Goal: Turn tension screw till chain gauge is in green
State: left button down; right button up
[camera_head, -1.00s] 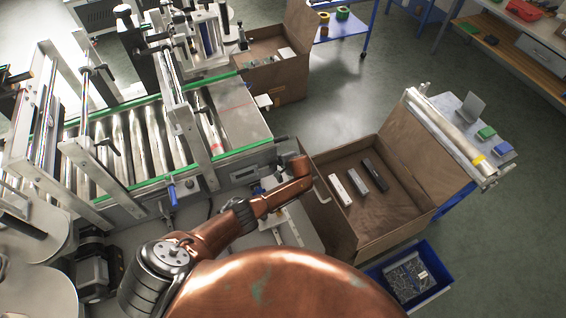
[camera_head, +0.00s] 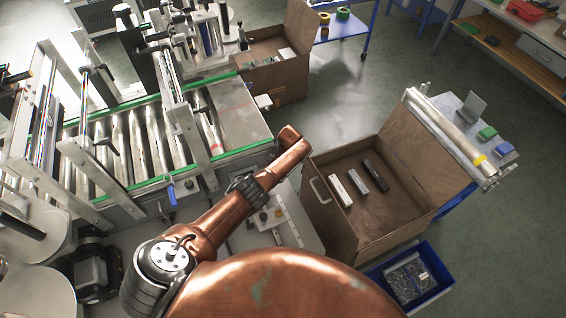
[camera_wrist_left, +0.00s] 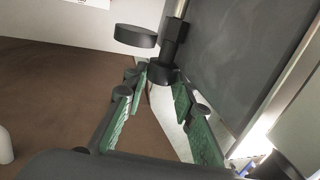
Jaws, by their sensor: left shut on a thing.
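My left arm (camera_head: 240,200) crosses the head view from the bottom, its wrist end beside the conveyor's right end; its gripper is hidden there. In the left wrist view my left gripper (camera_wrist_left: 160,82) has two green-padded fingers shut on a black knob (camera_wrist_left: 163,71). The knob sits on a dark stem below a metal rod, between the fingertips. A black disc (camera_wrist_left: 135,36) is just left of the stem. I cannot tell for certain whether the knob is the tension screw. I cannot make out a chain gauge or its green zone. My right gripper is in neither view.
The roller conveyor (camera_head: 135,140) with green rails and upright frames fills the left. An open brown box (camera_head: 395,235) holding several small bars stands right of my arm. A blue bin (camera_head: 437,270) lies below it. The floor beyond (camera_head: 350,95) is clear.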

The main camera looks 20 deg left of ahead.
pick_arm(q)
jog(key=shift+a+f, duration=0.1)
jog(key=c, duration=1.6)
grip_release()
jog(key=shift+d+r, duration=0.25)
jog(key=shift+r, duration=0.15)
jog(key=v, duration=1.1)
jog(key=shift+s+r, duration=0.1)
jog(key=shift+r, duration=0.05)
